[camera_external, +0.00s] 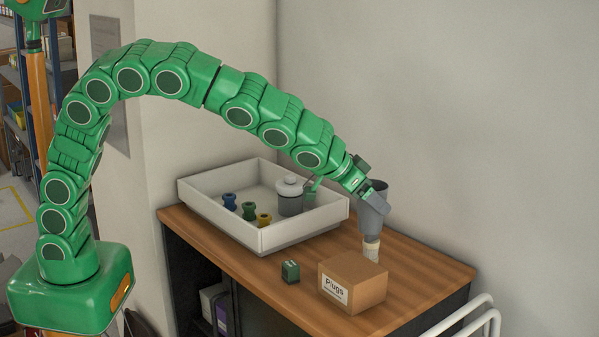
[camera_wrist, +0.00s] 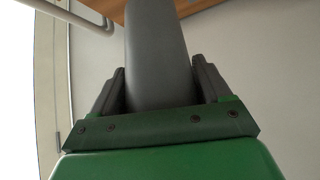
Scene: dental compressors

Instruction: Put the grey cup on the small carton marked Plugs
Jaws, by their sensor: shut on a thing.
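The grey cup (camera_external: 373,222) is tall and tapers downwards in the external view. It also shows in the wrist view as a smooth grey body (camera_wrist: 157,50) between my two jaws. My gripper (camera_external: 371,199) is shut on it, and the jaws (camera_wrist: 158,92) lie on both sides of it. The cup is roughly upright, above and behind the small brown carton (camera_external: 366,284) marked Plugs. The carton stands on the wooden top near its front right, and its visible top is bare. The gripper hides part of the cup.
A pale cylinder (camera_external: 371,252) shows directly below the cup, behind the carton; I cannot tell whether they touch. A white tray (camera_external: 290,237) holds a grey lidded pot (camera_external: 290,198) and several small coloured pieces. A small dark green block (camera_external: 290,272) sits left of the carton.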

